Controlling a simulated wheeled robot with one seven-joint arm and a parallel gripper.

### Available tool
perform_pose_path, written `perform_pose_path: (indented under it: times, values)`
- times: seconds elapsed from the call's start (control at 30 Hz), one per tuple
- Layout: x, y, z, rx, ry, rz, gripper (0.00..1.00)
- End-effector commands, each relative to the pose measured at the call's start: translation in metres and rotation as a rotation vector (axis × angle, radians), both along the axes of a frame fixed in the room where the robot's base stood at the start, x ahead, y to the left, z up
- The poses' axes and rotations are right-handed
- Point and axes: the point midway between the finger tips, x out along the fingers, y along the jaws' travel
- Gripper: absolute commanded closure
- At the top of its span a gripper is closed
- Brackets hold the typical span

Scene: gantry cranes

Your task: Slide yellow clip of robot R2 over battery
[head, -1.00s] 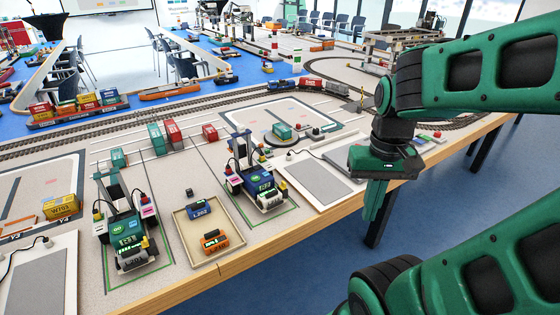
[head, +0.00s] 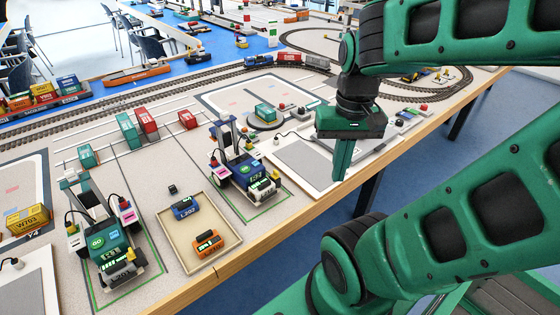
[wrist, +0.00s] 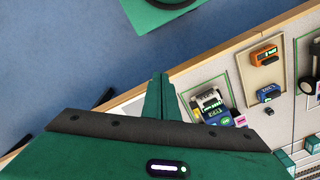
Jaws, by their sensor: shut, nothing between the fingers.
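Two small wheeled crane robots stand on the table, each in a green-outlined bay: a green-bodied one (head: 107,247) on the left and a blue-bodied one (head: 246,173) to its right. I cannot read which is R2. A small yellow part (head: 138,259) shows on the front of the green one; I cannot tell whether it is the clip. Blue (head: 184,207) and orange (head: 207,241) battery-like blocks lie in a shallow tray (head: 168,233). My gripper (head: 342,176) is shut and empty, right of the blue-bodied robot, near the table's front edge. The wrist view shows that robot (wrist: 212,106) beyond the fingers.
A grey pad (head: 300,163) lies on the table behind and left of my gripper. Red and green containers (head: 147,121) stand farther back, before the rail track. A yellow container (head: 27,219) stands at far left. Open floor lies in front of the table.

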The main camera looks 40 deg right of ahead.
Motion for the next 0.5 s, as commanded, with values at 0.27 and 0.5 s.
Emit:
perform_pose_path:
  times: [0.27,0.5]
  values:
    - [0.082,-0.017,0.009,0.069,0.03,-0.326,1.0]
    - [0.155,-0.04,0.0,0.146,0.08,-0.643,1.0]
